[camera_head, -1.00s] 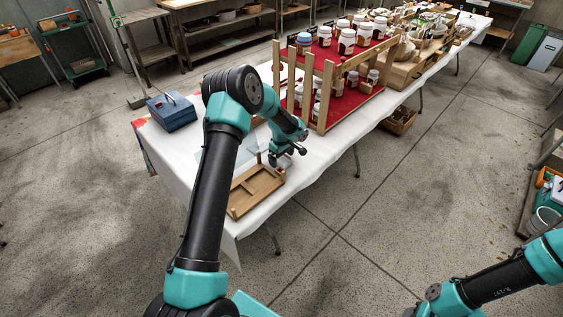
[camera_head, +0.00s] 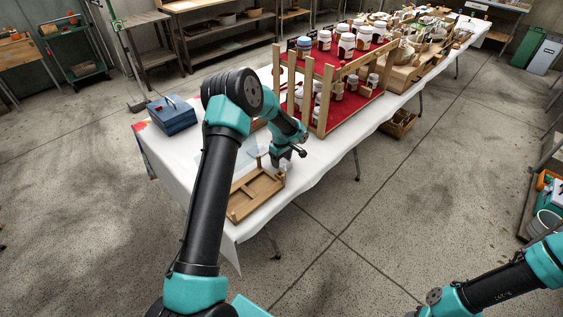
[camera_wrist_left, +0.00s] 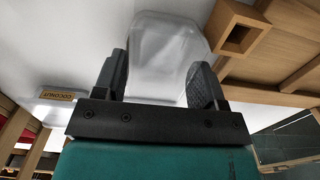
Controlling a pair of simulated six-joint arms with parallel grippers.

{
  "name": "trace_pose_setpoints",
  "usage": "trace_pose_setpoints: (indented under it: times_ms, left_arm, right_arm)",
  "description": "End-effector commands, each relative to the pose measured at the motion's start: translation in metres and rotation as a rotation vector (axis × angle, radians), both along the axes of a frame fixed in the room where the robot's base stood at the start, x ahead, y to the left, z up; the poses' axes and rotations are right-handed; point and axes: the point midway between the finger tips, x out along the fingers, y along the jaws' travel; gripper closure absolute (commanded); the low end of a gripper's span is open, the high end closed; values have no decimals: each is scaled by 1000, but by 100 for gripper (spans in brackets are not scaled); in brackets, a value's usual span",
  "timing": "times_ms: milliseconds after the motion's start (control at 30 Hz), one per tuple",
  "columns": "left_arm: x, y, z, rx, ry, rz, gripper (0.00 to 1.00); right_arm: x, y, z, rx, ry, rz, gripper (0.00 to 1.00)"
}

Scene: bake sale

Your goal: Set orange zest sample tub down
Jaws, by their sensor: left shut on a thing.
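The tub is a clear, see-through container (camera_wrist_left: 165,50) in the left wrist view. My left gripper (camera_wrist_left: 160,82) is shut on it, with one dark finger on each side. In the head view my left gripper (camera_head: 283,163) is low over the near end of the white table, just beyond a wooden tray (camera_head: 236,207). The tub is hard to make out there. I cannot tell whether it touches the cloth. A wooden frame corner (camera_wrist_left: 240,38) is close to the tub's right in the wrist view. My right gripper is out of view.
A wooden rack (camera_head: 320,95) with red shelves and several jars stands beyond the gripper. A blue box (camera_head: 172,118) sits at the table's left edge. White cloth (camera_head: 322,157) is bare to the right.

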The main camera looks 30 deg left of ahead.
Motion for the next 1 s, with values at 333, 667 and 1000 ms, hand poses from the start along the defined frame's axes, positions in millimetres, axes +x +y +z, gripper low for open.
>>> trace_pose_setpoints:
  times_ms: [333,667,1000]
  left_arm:
    - [1,0,58,1,-4,0,59]
    - [0,0,93,0,0,0,59]
    - [0,0,94,0,0,0,59]
  right_arm:
    - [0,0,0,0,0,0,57]
    - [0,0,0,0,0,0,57]
    - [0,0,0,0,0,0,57]
